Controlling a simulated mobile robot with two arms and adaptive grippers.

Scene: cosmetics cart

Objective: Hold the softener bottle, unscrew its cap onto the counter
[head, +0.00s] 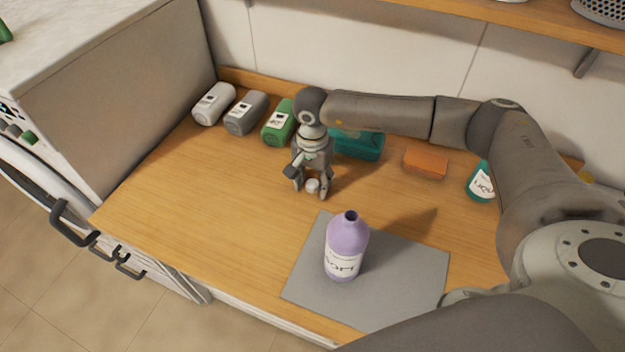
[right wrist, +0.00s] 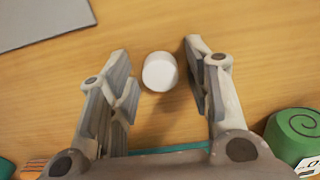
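The softener bottle (head: 346,248) is lilac with a white label. It stands upright and uncapped on the grey mat (head: 405,290), with its dark neck opening showing. The white cap (head: 312,185) lies on the wooden counter behind and left of the bottle; it also shows in the right wrist view (right wrist: 160,72). My right gripper (head: 311,193) points down over the cap. Its fingers are open on either side of the cap, with a gap on both sides in the right wrist view. No gripper holds the bottle. My left gripper is not in view.
White (head: 214,104), grey (head: 246,113) and green (head: 277,123) bottles lie along the back left. A teal item (head: 360,146), an orange sponge (head: 425,163) and a teal bottle (head: 481,183) are at the back right. The counter's (head: 190,195) left part is clear.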

